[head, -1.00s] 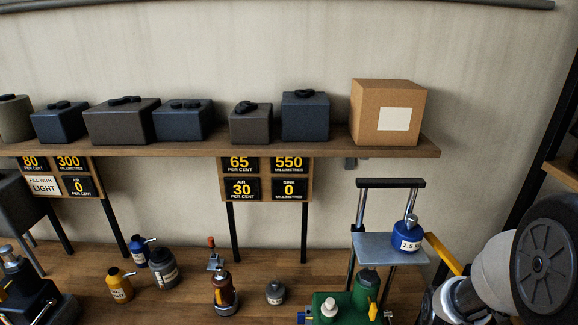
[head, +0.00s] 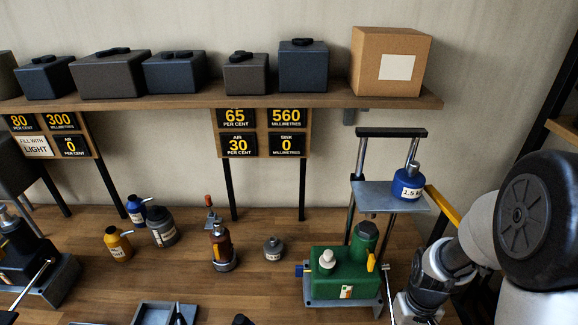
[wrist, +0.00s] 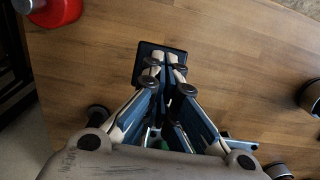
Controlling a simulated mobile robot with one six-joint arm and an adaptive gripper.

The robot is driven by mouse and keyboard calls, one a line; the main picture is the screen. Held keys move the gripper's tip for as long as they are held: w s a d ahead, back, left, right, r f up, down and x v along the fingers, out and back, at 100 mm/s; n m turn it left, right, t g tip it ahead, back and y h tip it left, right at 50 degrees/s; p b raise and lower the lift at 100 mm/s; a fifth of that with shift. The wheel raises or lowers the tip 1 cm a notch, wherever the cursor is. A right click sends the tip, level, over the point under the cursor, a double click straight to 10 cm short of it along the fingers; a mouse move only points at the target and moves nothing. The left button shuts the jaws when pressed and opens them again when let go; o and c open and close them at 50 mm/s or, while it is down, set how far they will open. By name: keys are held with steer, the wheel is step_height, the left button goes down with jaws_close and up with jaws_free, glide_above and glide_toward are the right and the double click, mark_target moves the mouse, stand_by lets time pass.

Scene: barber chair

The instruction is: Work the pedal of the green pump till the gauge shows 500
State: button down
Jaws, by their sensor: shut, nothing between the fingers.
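The green pump (head: 335,278) stands on the bench at the lower right in the head view. The middle sign board holds a black gauge plate (head: 287,117) reading 560 millimetres. I cannot tell for certain that this plate belongs to the green pump. My gripper (wrist: 165,63) is shut and empty in the wrist view. Its fingertips lie over a dark square pad (wrist: 147,49), possibly the pedal. I cannot tell whether they touch. The head view does not show my fingertips.
A shelf (head: 210,101) with dark cases and a cardboard box (head: 390,66) runs above the bench. Small jacks and bottles stand left of the pump, including an orange bottle (head: 117,245). A red round object (wrist: 58,12) is at the wrist view's upper left.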

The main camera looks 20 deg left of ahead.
steer(key=shift+w+f+b, duration=0.2)
steer(key=shift+f+b, duration=0.4)
steer(key=shift+f, duration=0.45)
steer(key=shift+s+f, duration=0.1)
steer(key=shift+a+f+b, duration=0.1)
steer(key=shift+f+b, duration=0.3)
steer(key=shift+f, duration=0.1)
steer(key=shift+w+r, duration=0.15)
steer(key=shift+w, duration=0.1)
stand_by(0.9)
